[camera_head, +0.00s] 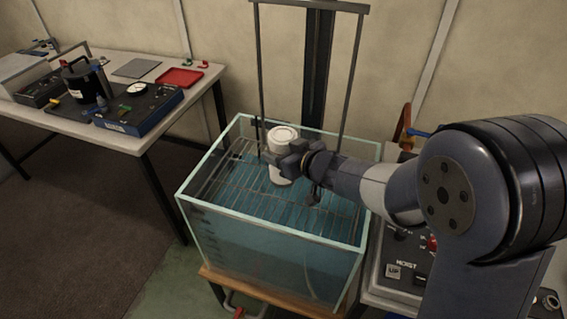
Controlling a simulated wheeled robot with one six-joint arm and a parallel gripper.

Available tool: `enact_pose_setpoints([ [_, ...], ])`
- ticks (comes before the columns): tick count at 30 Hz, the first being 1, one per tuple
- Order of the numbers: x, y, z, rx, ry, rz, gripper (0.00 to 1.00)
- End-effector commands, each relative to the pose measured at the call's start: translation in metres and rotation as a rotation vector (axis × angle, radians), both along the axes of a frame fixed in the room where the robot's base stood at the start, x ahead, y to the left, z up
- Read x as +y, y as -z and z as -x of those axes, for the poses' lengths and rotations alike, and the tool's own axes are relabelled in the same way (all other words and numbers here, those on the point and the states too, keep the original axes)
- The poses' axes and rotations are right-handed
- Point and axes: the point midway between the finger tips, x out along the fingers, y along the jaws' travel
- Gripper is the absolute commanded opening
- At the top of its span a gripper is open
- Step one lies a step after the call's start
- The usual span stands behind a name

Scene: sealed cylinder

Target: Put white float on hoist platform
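The white float (283,134) is an upright white cylinder inside the glass water tank, over the wire grid of the hoist platform (235,165). My gripper (275,156) reaches in from the right, its near finger crossing the front of the float at mid-height. It appears shut on the float; the far finger is hidden behind it. The float's lower end shows below the finger, against the grid and blue water. I cannot tell whether its base touches the grid.
The glass tank (214,122) stands on a wooden-topped stand, with thin hoist rods and a dark column (317,70) rising behind the float. A hoist control panel (405,262) is at right. A table (150,138) with instruments and a red tray (180,77) is at left.

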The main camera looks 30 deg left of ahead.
Motion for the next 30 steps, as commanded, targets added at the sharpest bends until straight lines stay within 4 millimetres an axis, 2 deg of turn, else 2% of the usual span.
enact_pose_setpoints([
  [1,0.0,0.012,0.0,0.004,0.0,0.0,0.09],
  [5,0.0,0.025,0.0,0.001,0.0,0.0,0.09],
  [17,0.0,0.029,0.0,0.0,0.0,-0.001,0.09],
  [18,0.0,0.03,0.0,0.002,0.0,0.001,0.64],
  [25,0.0,0.03,0.0,0.002,0.0,0.001,0.83],
  [30,0.0,0.03,0.0,0.002,0.0,0.001,0.84],
])
